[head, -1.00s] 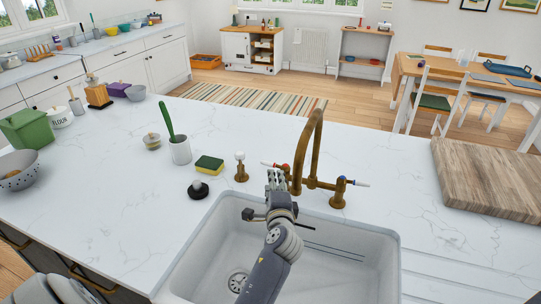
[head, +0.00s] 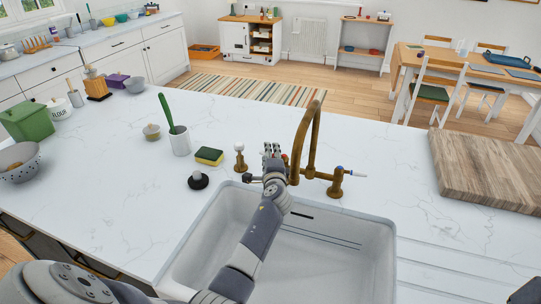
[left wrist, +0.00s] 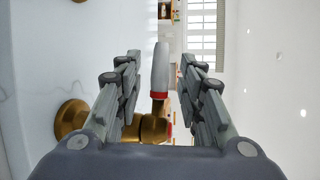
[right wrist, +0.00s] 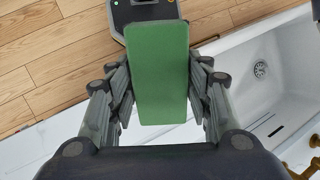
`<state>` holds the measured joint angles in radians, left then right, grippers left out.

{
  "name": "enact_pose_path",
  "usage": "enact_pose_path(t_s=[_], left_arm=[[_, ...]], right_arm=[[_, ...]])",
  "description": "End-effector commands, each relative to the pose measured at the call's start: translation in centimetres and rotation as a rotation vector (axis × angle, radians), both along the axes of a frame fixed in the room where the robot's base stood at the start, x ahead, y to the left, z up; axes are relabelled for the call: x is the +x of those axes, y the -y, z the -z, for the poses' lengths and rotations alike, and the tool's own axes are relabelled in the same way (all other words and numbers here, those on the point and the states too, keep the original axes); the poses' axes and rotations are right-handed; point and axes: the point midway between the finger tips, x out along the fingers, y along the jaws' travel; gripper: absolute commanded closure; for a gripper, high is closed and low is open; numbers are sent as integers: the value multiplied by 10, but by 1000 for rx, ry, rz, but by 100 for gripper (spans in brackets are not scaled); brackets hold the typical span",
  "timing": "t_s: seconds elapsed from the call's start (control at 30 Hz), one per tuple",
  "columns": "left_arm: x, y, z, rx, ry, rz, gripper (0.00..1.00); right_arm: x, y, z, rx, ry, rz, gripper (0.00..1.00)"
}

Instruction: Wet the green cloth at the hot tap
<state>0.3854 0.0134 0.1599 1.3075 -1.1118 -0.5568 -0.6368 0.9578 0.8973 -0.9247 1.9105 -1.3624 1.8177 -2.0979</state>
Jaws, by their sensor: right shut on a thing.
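The hot tap's lever (left wrist: 160,72), pale grey with a red ring, stands between the fingers of my left gripper (left wrist: 160,57) in the left wrist view. These fingers are open, with a gap on each side. In the head view my left gripper (head: 272,153) is at the left side of the brass tap (head: 308,140) and mostly hides the red-marked lever. The green cloth (right wrist: 158,75), a flat rectangle, is held in my right gripper (right wrist: 160,85), which is shut on it. In the right wrist view the cloth is beside the sink; the head view does not show it.
The white sink (head: 335,255) is below the tap; its basin also shows in the right wrist view (right wrist: 275,75). A blue-marked cold lever (head: 350,173) is on the tap's right. A sponge (head: 209,156), black plug (head: 198,181) and brush pot (head: 180,141) stand left. A wooden board (head: 490,170) lies right.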

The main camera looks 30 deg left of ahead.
Motion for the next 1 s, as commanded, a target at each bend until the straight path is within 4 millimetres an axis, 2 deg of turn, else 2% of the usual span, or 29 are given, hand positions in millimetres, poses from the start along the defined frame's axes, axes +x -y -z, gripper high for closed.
enact_pose_path(t_s=[0.27, 0.43, 0.67, 1.0], left_arm=[[1, -1, 0, 0, 0, 0, 64], [1, -1, 0, 1, -1, 0, 100], [1, -1, 1, 0, -1, -5, 100], [-5, 2, 7, -1, 2, -154, 100]], right_arm=[[0, 0, 0, 0, 0, 0, 73], [0, 0, 0, 0, 0, 0, 73], [0, 0, 2, 0, 0, 0, 73], [0, 0, 46, 0, 0, 0, 73]])
